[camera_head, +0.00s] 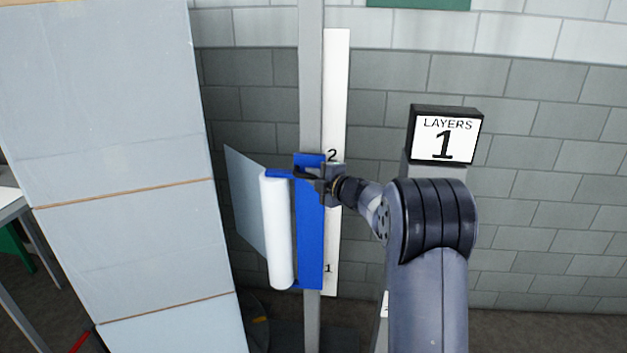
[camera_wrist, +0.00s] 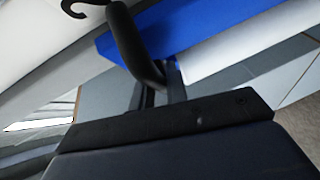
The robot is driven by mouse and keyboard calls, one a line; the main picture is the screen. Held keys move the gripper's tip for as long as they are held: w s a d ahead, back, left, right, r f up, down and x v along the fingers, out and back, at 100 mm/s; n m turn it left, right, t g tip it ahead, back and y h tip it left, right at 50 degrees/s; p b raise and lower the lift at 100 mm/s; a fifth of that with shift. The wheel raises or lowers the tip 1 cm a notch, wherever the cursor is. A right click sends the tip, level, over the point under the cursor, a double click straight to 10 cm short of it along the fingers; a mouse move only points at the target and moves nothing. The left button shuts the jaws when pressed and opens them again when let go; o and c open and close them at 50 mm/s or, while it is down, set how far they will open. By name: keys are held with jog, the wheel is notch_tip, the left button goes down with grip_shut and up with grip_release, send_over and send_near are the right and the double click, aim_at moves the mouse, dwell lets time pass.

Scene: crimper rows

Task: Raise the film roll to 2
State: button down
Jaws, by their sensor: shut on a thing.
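The white film roll (camera_head: 277,230) stands upright on a blue carriage (camera_head: 311,240) that rides a grey mast (camera_head: 311,75). A pale sheet of film (camera_head: 245,205) stretches left from the roll. A white scale strip (camera_head: 336,80) behind the mast bears a 2 (camera_head: 332,155) near the carriage's top and a 1 (camera_head: 328,268) near its lower end. My gripper (camera_head: 322,182) is at the carriage's upper part, shut on a dark handle there. In the wrist view the curved dark handle (camera_wrist: 136,45) lies at the jaws, beside the blue carriage (camera_wrist: 180,28) and white roll (camera_wrist: 250,42).
A tall wrapped load (camera_head: 115,130) with brown lines across it stands close on the left. A black-framed sign (camera_head: 445,135) reads "LAYERS 1" at the right, just above my arm. A grey block wall (camera_head: 550,220) lies behind. A table (camera_head: 12,200) shows at the far left.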

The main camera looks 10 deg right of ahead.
jog(key=shift+r+p, duration=0.7)
jog(key=shift+r, duration=0.6)
jog(key=c, duration=1.4)
grip_release()
jog(key=b+v, duration=0.1)
jog(key=v, duration=1)
jog(key=shift+b, duration=0.4)
jog(key=shift+w+a, duration=0.1)
jog(key=shift+w, duration=0.05)
